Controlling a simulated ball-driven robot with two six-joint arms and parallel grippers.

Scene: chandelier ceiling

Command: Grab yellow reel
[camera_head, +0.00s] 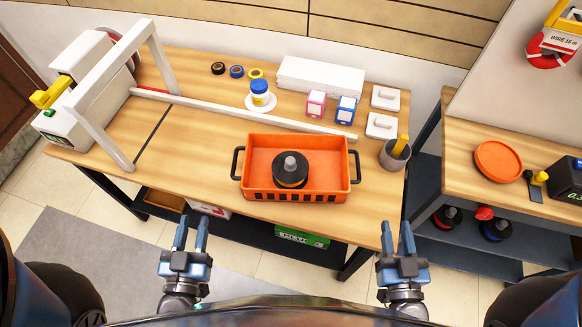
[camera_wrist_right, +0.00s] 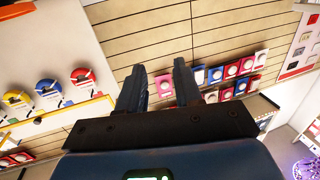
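A yellow reel (camera_wrist_right: 16,101) hangs on the pale wall panel at the left of the right wrist view, beside a blue reel (camera_wrist_right: 47,89) and a red reel (camera_wrist_right: 83,77). A black reel with a grey hub (camera_head: 290,168) lies inside the orange crate (camera_head: 251,186). My left gripper (camera_head: 191,233) and right gripper (camera_head: 397,237) are both open and empty, in front of the table and apart from these things. The right fingers also show spread in the wrist view (camera_wrist_right: 160,88).
A white machine (camera_head: 82,85) and a grey frame stand on the table's left. A grey cup (camera_head: 394,155) stands near its right edge. A second table (camera_head: 465,165) at the right holds an orange dish (camera_head: 498,161); a gap separates the tables.

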